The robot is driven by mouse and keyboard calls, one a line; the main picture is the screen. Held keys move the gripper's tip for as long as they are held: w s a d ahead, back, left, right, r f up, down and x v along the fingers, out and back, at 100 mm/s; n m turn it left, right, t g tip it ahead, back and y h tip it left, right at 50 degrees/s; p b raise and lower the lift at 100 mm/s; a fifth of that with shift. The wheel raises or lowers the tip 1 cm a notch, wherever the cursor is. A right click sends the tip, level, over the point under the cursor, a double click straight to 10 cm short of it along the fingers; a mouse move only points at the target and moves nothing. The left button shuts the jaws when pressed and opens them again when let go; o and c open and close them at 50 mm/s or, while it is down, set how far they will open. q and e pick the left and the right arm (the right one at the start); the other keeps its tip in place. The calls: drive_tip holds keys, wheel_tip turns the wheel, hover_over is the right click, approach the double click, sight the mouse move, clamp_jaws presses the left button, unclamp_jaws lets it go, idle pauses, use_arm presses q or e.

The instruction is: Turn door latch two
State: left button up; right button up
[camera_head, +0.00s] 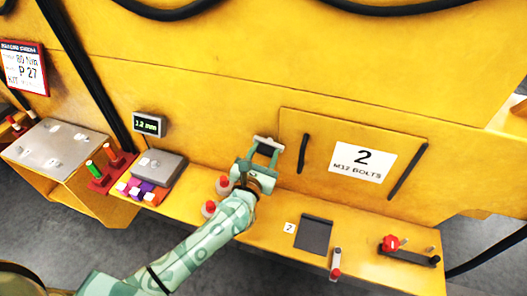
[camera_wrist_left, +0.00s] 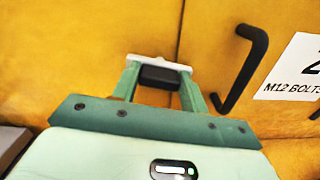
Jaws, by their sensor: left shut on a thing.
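Door two (camera_head: 345,160) is a yellow panel with a white label (camera_head: 362,162) reading 2, M12 BOLTS. My left gripper (camera_head: 265,143) is at the panel's left edge, left of the black handle (camera_head: 302,153). In the left wrist view, my left gripper (camera_wrist_left: 159,65) is shut on a dark block, which I take to be door latch two (camera_wrist_left: 158,78). My right gripper is not in view.
A second black handle (camera_head: 408,170) is on the door's right. On the ledge below are red-capped items (camera_head: 223,186), a dark square plate (camera_head: 314,234) and a red knob (camera_head: 390,243). A gauge box (camera_head: 149,124) and grey plate (camera_head: 55,147) are to the left.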

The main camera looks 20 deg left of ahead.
use_arm(q)
drive_tip(key=m+p, duration=0.2)
drive_tip(key=m, duration=0.1)
drive_tip(key=shift+r+m, duration=0.1)
drive_tip(key=shift+m, duration=0.2)
drive_tip(key=m+p, duration=0.2)
drive_tip(key=m, duration=0.2)
drive_tip(key=shift+d+m, duration=0.1)
drive_tip(key=shift+m, duration=0.2)
drive_tip(key=m+p, duration=0.1)
drive_tip(key=m, duration=0.2)
drive_tip(key=shift+m+p, duration=0.3)
drive_tip(key=shift+d+f+m+p, duration=0.15)
drive_tip(key=shift+m+p, duration=0.2)
drive_tip(key=shift+m, duration=0.65)
drive_tip(key=shift+a+f+m+p, duration=0.15)
drive_tip(key=shift+m+p, duration=0.15)
drive_tip(key=shift+m, duration=0.7)
drive_tip(key=o, duration=1)
drive_tip(key=shift+d, duration=0.1)
drive_tip(key=shift+s, duration=0.1)
